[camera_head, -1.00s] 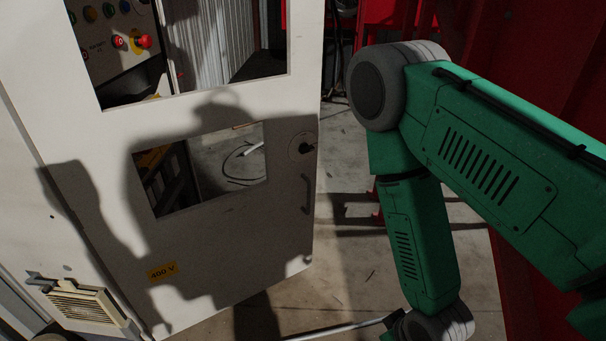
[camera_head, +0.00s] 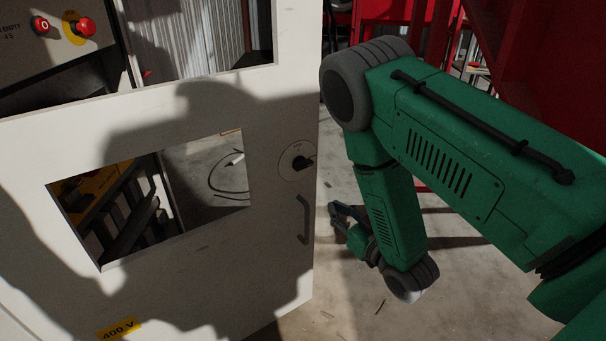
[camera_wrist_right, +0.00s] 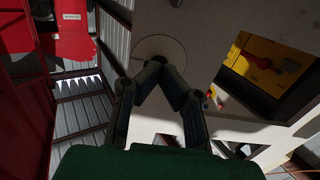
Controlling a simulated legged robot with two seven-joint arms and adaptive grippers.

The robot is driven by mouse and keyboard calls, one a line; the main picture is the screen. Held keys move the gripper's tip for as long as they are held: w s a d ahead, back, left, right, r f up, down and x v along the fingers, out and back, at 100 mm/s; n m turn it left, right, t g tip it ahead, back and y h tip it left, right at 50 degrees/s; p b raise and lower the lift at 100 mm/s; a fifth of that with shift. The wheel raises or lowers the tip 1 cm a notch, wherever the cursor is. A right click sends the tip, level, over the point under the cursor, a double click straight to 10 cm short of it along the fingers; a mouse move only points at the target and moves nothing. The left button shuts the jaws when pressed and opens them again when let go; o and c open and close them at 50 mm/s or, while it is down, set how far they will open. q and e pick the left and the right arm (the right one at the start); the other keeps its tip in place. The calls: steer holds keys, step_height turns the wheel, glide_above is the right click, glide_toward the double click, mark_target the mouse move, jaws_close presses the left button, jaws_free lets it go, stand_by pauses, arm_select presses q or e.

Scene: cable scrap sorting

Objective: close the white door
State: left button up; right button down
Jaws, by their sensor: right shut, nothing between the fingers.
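The white door (camera_head: 215,270) stands open on the left of the head view. It has two window openings, a black handle (camera_head: 304,220), a round rotary switch (camera_head: 298,160) and a yellow 400 V label (camera_head: 118,328). My right gripper (camera_head: 336,210) is just right of the door's free edge, low and beyond the handle. In the right wrist view my right gripper (camera_wrist_right: 158,66) is shut and empty, its fingertips meeting in front of a pale round plate (camera_wrist_right: 160,48) on a light panel. Whether it touches the panel I cannot tell. My left gripper is not in view.
A yellow unit (camera_head: 100,190) and a cable (camera_head: 226,182) on the floor show through the lower one. A red structure (camera_head: 540,60) fills the right. Concrete floor right of the door is clear.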

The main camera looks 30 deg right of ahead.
mark_target(300, 178)
steer(key=w+b, duration=0.1)
steer(key=w, duration=0.2)
steer(key=w+a+b, duration=0.1)
steer(key=w, duration=0.7)
steer(key=shift+w+a+r+b, duration=0.1)
steer(key=shift+w+a+b, duration=0.05)
steer(key=shift+a+b, duration=0.25)
steer(key=shift+w+d, duration=0.25)
steer(key=shift+w, duration=0.05)
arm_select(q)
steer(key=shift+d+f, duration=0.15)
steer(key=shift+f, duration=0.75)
arm_select(e)
steer(key=shift+w+d, duration=0.1)
steer(key=shift+d, duration=0.1)
